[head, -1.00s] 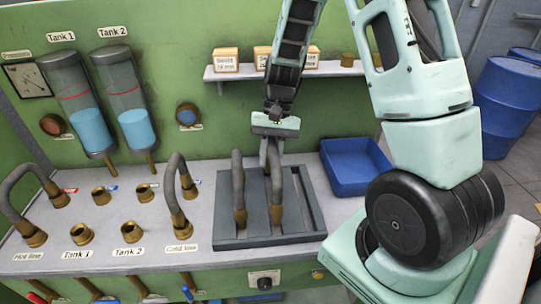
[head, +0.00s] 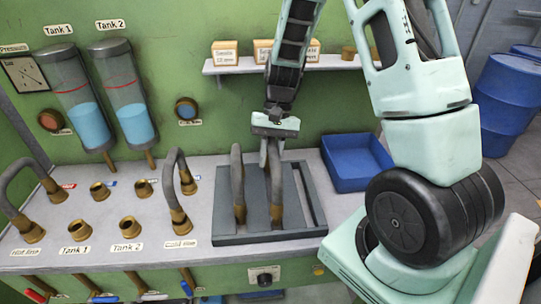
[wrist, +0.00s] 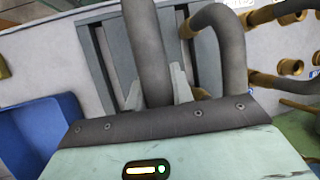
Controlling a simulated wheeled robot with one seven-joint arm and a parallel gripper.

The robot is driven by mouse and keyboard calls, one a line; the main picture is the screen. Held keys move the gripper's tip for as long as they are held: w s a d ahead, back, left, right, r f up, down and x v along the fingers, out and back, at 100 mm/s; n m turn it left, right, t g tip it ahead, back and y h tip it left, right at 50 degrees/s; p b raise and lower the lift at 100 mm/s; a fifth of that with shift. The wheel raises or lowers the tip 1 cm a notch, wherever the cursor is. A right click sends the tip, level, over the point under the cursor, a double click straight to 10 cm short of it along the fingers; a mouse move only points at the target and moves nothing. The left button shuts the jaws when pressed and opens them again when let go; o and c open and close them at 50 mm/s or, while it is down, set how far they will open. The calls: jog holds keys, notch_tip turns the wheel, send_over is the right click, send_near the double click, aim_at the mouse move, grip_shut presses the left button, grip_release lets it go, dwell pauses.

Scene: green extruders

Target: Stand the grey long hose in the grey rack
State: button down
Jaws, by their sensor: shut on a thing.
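The grey rack (head: 228,239) is a flat dark tray with slots, sitting on the bench in front of my arm. My gripper (head: 272,158) is above its middle, shut on a grey hose (head: 276,188) with a brass lower end. This hose is upright, and its brass end is down at the rack; I cannot tell how deep it sits. In the wrist view the held hose (wrist: 148,45) passes between my fingers (wrist: 155,93). A second grey hose (head: 238,180) stands in the rack just left of it, bent over at the top (wrist: 228,50) in the wrist view.
A blue bin (head: 355,165) stands right of the rack. A bent hose (head: 178,185) arches over the bench at left, near several brass ports (head: 78,229). A shelf with boxes (head: 225,52) is on the wall behind. The rack's right slot (head: 308,195) looks empty.

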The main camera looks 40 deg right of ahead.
jog(key=shift+f+b, duration=0.6)
jog(key=shift+f, duration=0.3)
jog(key=c, duration=1.1)
grip_release()
jog(key=b+v, duration=0.2)
jog(key=v, duration=1)
